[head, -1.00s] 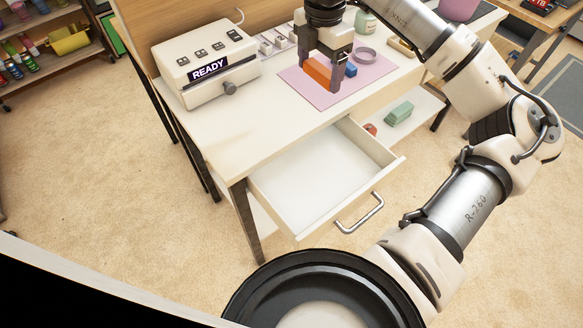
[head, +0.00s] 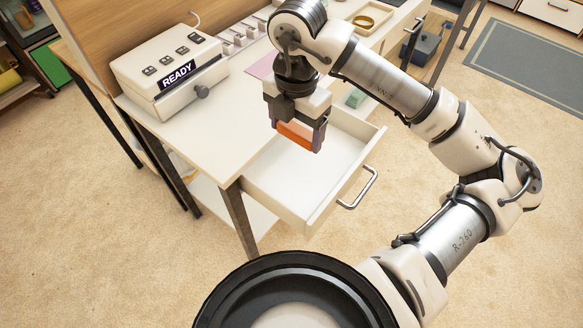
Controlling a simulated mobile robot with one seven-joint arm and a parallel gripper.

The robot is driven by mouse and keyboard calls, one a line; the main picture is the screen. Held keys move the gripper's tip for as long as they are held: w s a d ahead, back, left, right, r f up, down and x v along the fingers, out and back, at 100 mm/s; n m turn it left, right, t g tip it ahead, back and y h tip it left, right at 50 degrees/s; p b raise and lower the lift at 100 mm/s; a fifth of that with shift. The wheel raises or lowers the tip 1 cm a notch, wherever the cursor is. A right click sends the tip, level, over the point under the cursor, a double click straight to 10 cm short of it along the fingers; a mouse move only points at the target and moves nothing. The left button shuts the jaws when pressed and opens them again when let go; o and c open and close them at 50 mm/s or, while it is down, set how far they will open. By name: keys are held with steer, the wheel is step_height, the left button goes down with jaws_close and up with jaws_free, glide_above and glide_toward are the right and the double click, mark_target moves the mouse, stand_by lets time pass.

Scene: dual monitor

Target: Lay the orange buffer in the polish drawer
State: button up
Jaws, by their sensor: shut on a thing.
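My gripper (head: 301,140) is shut on the orange buffer (head: 297,135), a small orange block held between its fingers. The buffer is above the inner part of the open drawer (head: 275,187), with my gripper pointing down. The drawer is white, pulled out from the front of the white table, and its visible floor is bare. It has a metal bar handle (head: 359,188) on its front. My gripper and arm hide part of the drawer's far side. I cannot tell exactly how high the buffer is above the drawer floor.
A white device reading READY (head: 172,78) stands on the left of the white tabletop (head: 187,130). A pink mat (head: 262,66) lies partly hidden behind my arm. A green block (head: 355,98) shows beyond the drawer. A tan ring-shaped item (head: 371,22) is farther back.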

mark_target(295, 185)
step_height(295, 185, down, 17)
steer(key=shift+f, duration=0.15)
stand_by(0.4)
steer(key=shift+f+b, duration=0.15)
steer(key=shift+b, duration=0.25)
steer(key=o, duration=0.9)
step_height(295, 185, up, 12)
steer(key=shift+r, duration=0.2)
